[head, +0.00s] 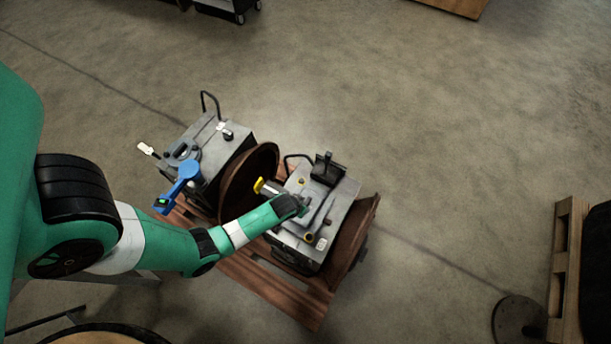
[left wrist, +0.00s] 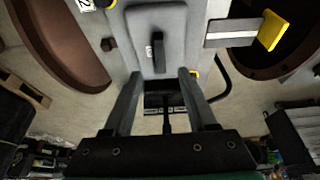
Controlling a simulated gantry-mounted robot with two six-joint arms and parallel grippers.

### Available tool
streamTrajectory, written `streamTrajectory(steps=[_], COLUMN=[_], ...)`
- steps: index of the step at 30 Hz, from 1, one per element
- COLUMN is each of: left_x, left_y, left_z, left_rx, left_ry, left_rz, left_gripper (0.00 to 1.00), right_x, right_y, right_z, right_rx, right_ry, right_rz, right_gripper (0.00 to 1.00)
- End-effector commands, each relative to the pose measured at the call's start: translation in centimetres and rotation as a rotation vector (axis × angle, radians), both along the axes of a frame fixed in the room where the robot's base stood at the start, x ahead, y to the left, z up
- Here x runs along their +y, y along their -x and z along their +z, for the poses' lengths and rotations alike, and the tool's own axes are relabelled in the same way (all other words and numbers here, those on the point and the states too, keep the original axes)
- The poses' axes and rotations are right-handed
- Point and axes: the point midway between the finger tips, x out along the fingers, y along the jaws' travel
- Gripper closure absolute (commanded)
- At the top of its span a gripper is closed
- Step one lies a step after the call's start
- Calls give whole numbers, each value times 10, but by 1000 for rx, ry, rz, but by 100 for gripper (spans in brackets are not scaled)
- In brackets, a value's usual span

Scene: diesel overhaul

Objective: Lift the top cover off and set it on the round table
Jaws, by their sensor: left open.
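The top cover (left wrist: 175,20) is a light grey rounded plate with a black handle (left wrist: 158,52), on top of the right-hand engine (head: 340,208). In the head view my gripper partly hides the cover. My left gripper (head: 303,208) is over the engine's top. In the left wrist view, the left gripper (left wrist: 160,73) is open and empty, its fingertips apart at the cover's near end, with the handle between and just ahead of them. A round wooden top (head: 105,336), possibly the round table, is cut off at the bottom left of the head view. My right gripper is not in view.
A second engine (head: 208,150) with a blue tool-like part (head: 178,186) stands to the left on the same wooden pallet (head: 262,279). A yellow-ended lever (head: 262,186) sticks out beside my gripper. Another pallet (head: 568,255) stands at the right.

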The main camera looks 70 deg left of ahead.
Motion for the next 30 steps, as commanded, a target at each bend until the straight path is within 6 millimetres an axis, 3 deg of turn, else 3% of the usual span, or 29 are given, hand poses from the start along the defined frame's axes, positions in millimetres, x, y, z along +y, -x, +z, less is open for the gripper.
streamTrajectory(steps=[1,3,10,18,28,30], left_x=[3,6,8,19,23,23], left_y=[-4,-6,-10,-20,-24,-24], left_z=[-19,-28,-30,-69,-75,-75], left_rx=[-2,-2,-1,-2,-1,-1], left_ry=[-1,0,0,0,0,0], left_rz=[2,1,0,1,0,0], left_gripper=[43,43,43,43,43,53], right_x=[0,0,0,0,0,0], right_y=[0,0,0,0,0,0], right_z=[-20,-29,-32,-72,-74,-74], right_rx=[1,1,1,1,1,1], right_ry=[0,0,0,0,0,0], right_rz=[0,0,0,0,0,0], right_gripper=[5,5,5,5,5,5])
